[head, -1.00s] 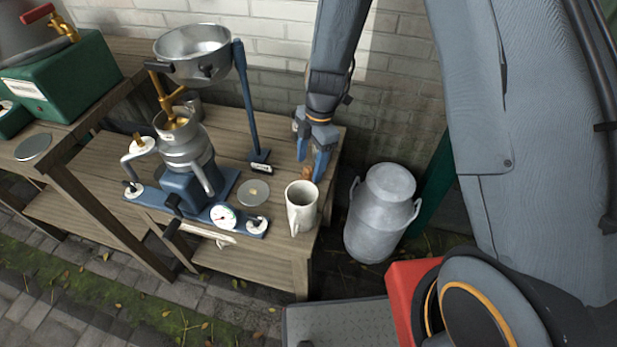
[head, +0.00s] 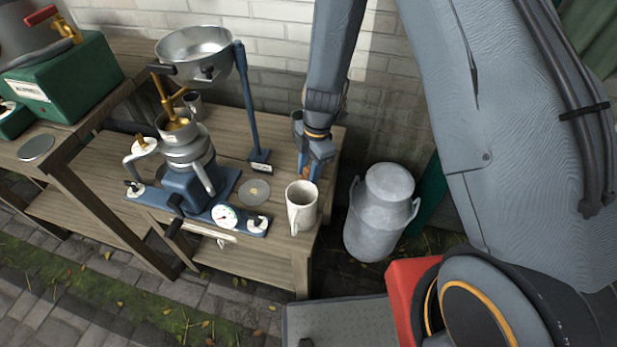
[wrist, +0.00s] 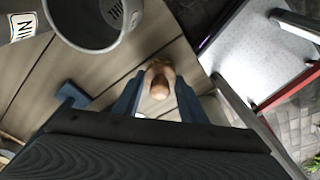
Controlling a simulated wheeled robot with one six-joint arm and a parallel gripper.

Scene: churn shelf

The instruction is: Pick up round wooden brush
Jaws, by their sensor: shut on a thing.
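The round wooden brush (wrist: 159,78) is small and brown with a rounded end. In the wrist view it sits between the two blue fingers of my gripper (wrist: 157,98), which is shut on it. In the head view my gripper (head: 316,165) points down over the right end of the wooden bench (head: 110,165), behind the white mug. The fingers hide most of the brush there, and I cannot tell whether it still touches the bench top.
The white mug (head: 301,208) stands close in front of my gripper. A blue stand (head: 252,110) with a metal bowl and a blue separator (head: 185,185) are to the left. A grey metal churn (head: 383,212) stands on the ground at the right.

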